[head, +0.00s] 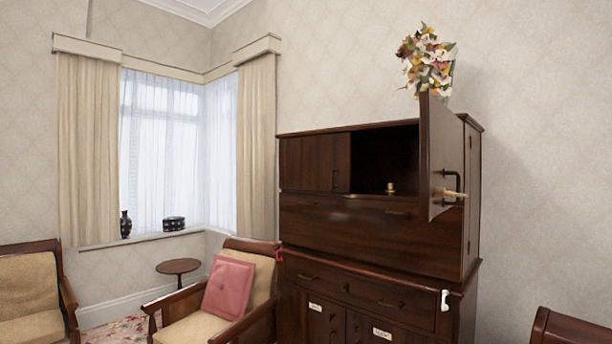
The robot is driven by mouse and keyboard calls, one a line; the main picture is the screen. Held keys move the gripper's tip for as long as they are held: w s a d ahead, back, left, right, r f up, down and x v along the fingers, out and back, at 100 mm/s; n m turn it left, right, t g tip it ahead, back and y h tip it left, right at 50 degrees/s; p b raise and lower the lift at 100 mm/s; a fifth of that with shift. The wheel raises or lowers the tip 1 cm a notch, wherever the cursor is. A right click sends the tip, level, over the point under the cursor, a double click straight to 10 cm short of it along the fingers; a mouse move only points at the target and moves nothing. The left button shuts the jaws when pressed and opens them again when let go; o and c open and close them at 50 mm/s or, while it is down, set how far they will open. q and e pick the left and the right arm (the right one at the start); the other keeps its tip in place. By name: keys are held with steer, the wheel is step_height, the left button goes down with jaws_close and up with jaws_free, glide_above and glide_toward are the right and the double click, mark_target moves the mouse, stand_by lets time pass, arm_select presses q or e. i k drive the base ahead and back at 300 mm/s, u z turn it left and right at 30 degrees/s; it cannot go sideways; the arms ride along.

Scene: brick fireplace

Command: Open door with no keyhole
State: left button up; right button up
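A dark wood cabinet (340,235) stands against the wall at right of centre. Its upper right door (437,150) stands open, swung out towards me and seen nearly edge-on. A dark curved handle (453,178) is on this door, with a pale beige piece (452,193) just below it that I cannot identify. I see no keyhole on the door at this angle. The upper left door (315,163) is shut and has a small dark handle. The open compartment (383,160) is dark, with a small brass-coloured object (390,188) on its floor. Neither of my grippers is in view.
Drawers and lower doors with white labels (382,333) sit below. A white hook-like piece (445,300) is at the cabinet's right edge. Flowers (428,62) stand on top. An armchair with a pink cushion (229,286) is close on the left; another chair (570,328) is lower right.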

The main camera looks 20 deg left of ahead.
mark_target(323, 163)
steer(key=u, duration=0.7)
steer(key=i, duration=0.8)
steer(key=u, duration=0.65)
steer(key=i, duration=1.6)
steer(key=z, duration=0.75)
